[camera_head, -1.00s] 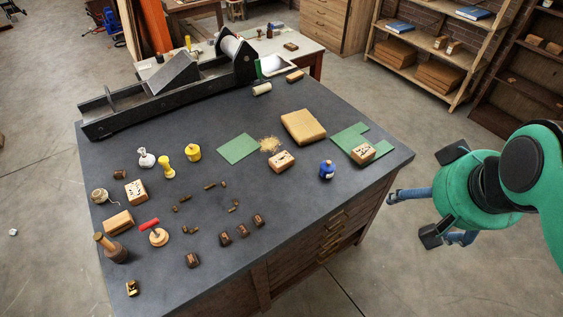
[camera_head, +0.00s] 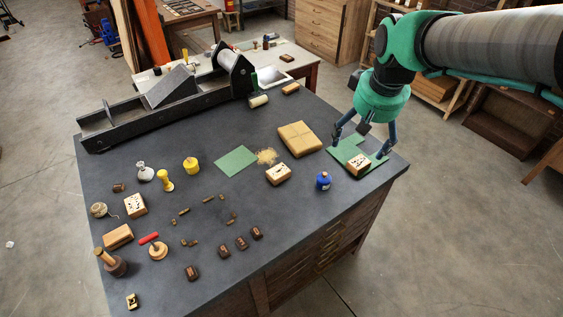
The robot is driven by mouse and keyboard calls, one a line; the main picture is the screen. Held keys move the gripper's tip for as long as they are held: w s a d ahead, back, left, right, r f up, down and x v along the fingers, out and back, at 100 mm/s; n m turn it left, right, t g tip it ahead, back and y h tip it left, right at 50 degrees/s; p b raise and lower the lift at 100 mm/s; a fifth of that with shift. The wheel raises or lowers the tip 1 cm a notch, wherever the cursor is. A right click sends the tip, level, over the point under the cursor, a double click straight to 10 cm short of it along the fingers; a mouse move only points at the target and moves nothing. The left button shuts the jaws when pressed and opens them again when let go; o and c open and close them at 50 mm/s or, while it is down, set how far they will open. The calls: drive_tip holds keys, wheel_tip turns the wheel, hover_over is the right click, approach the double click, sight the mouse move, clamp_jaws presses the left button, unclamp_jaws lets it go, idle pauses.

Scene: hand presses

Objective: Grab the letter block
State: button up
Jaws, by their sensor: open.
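A pale wooden block with dark marks on top (camera_head: 359,165) lies on the green sheet (camera_head: 344,153) at the right end of the dark table. Similar marked blocks lie near the middle (camera_head: 278,174) and at the left (camera_head: 135,206). Several small dark brown blocks (camera_head: 241,243) lie near the front; their marks are too small to read. My gripper (camera_head: 359,148) is open and points down at the right end, one finger on each side of the green sheet, just behind the right marked block. It holds nothing. I cannot tell its exact height above the table.
A blue bottle (camera_head: 323,181) stands left of the right block. A tan package (camera_head: 300,139) lies left of my gripper. A dark press with a roller (camera_head: 170,97) fills the table's back left. Yellow jars and wooden-handled tools stand at the left. The table's right edge is close.

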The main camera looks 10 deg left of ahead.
drive_tip(key=w+a+f+n, duration=0.1)
drive_tip(key=w+a+f, duration=0.3)
drive_tip(key=w+a, duration=0.25)
drive_tip(key=n+g+p, duration=0.3)
drive_tip(key=n, duration=0.1)
hover_over(278, 171)
wheel_tip(278, 171, down, 21)
drive_tip(key=shift+w+d+h, duration=0.1)
drive_tip(key=shift+d+h, duration=0.05)
drive_tip(key=shift+h, duration=0.15)
drive_tip(key=shift+f, duration=4.25)
drive_tip(key=shift+f, duration=0.1)
drive_tip(key=shift+f, duration=2.5)
